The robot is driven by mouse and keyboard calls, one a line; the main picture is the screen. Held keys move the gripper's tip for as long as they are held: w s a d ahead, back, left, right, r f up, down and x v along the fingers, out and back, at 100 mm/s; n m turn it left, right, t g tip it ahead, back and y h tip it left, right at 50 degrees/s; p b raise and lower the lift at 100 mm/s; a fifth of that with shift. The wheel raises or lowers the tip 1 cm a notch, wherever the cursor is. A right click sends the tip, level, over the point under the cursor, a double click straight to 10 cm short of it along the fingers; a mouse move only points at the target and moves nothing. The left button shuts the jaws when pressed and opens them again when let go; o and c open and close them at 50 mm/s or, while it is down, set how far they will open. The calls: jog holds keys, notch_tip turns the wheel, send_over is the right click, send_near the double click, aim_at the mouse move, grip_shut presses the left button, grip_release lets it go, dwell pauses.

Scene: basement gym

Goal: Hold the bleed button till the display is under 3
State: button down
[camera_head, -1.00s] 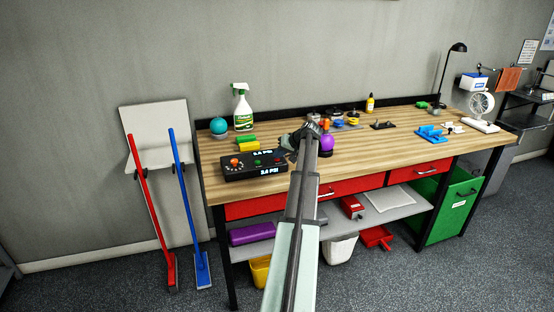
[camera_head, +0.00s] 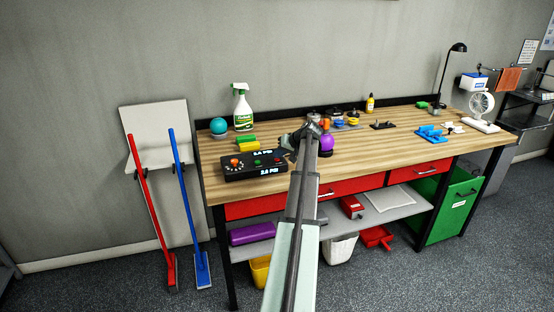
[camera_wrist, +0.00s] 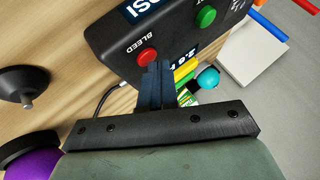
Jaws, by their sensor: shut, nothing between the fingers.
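The black control box (camera_head: 240,172) sits on the left part of the workbench with a lit PSI display. In the wrist view the red button (camera_wrist: 147,57) beside the word BLEED shows on the box, with a green button (camera_wrist: 205,17) further along. My gripper (camera_wrist: 160,68) is shut and empty, its fingertips at the edge of the red button. I cannot tell whether they touch or press it. The fingers hide part of the display. The gripper also shows in the head view (camera_head: 288,143).
A purple ball (camera_head: 326,143) stands close to the right of my gripper. A green-and-white spray bottle (camera_head: 242,108), a teal ball (camera_head: 218,126) and yellow and green blocks (camera_head: 247,141) are behind the box. The wooden worktop (camera_head: 385,145) is clear right of the purple ball.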

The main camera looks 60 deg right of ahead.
aim_at(279, 159)
jog(key=shift+r, duration=0.15)
dwell(0.5)
jog(key=shift+r, duration=0.75)
jog(key=shift+r, duration=2.5)
